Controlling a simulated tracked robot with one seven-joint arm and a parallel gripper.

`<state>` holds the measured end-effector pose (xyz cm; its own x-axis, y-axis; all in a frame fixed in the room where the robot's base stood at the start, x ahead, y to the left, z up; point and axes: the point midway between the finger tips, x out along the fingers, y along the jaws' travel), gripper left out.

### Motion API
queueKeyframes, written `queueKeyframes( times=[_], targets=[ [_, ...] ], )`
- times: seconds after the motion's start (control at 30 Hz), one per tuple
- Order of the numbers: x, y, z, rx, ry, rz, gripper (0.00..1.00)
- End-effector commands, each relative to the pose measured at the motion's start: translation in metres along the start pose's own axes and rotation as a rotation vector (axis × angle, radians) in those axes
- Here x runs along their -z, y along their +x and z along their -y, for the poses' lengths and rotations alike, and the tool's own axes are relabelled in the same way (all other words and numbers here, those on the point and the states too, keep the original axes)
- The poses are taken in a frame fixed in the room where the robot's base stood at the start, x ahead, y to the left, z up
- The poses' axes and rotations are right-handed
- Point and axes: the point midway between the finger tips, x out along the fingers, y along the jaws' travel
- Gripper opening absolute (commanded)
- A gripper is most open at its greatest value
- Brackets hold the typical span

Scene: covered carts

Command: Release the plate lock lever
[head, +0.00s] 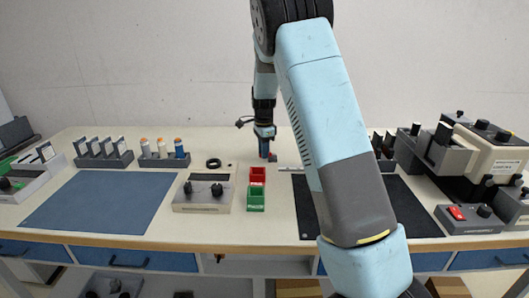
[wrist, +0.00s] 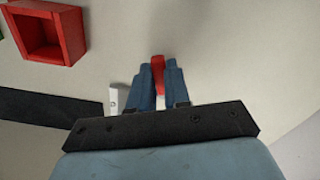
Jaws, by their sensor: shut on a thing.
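My gripper (head: 266,153) hangs pointing down over the back middle of the table, behind the small bins. In the wrist view its two blue fingers (wrist: 158,78) are closed on a slim red piece (wrist: 158,68), whose end shows between the tips. I cannot tell whether this red piece is the plate lock lever; most of it is hidden by the fingers. A pale bar with a small hole (wrist: 115,100) lies just left of the fingers in the wrist view. No other lever is clearly recognisable; my arm covers part of the table's right half.
A red bin (head: 257,173) and green bin (head: 256,205) stand in front of my gripper. A grey two-knob box (head: 187,207) and blue mat (head: 105,200) lie left. A dark mat (head: 415,213) and a bulky instrument (head: 495,160) are right. The back left-centre has free room.

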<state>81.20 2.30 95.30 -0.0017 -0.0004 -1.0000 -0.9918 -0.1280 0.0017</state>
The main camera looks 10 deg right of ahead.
Motion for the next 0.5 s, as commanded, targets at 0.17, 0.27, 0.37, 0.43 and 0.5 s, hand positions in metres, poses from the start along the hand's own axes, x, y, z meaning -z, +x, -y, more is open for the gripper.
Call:
queueKeyframes(
  times=[0.17, 0.27, 0.37, 0.43, 0.5],
  targets=[
    [-0.0023, -0.001, 0.0031, 0.004, 0.039, 0.002, 0.0],
    [-0.0024, -0.0011, 0.0036, 0.004, 0.049, 0.002, 0.0],
    [-0.0024, -0.0012, 0.0039, 0.005, 0.054, 0.002, 0.0],
    [-0.0024, -0.0012, 0.004, 0.005, 0.054, 0.002, 0.0],
    [-0.0025, -0.0013, 0.0041, 0.005, 0.054, 0.002, 0.0]
  ],
)
